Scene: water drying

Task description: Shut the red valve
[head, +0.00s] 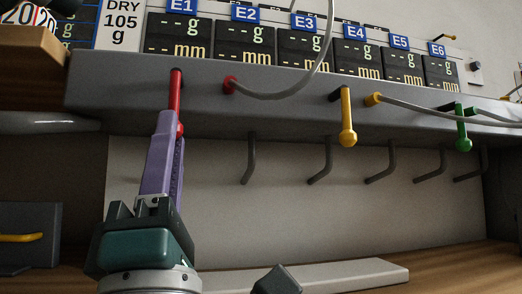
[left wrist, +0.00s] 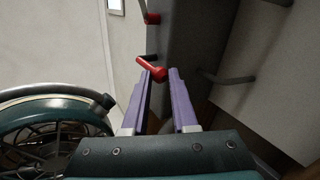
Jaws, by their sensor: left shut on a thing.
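The red valve (head: 175,92) is a lever with a rounded end, hanging down from the front of the grey ledge below the E1 display. My left gripper (head: 172,126), with purple fingers, is at the lever's lower part and is shut on it. In the left wrist view the red lever (left wrist: 149,67) shows between and just beyond the two fingertips (left wrist: 160,74), slanting. The fingers hide part of the lever in the head view. My right gripper is not seen.
A red hose end (head: 230,86) sits just right of the valve. Yellow (head: 347,118) and green (head: 462,130) levers hang further right. Several grey hooked pipes (head: 320,160) hang below the ledge (head: 290,95). A pale slab (head: 330,276) lies on the wooden surface below.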

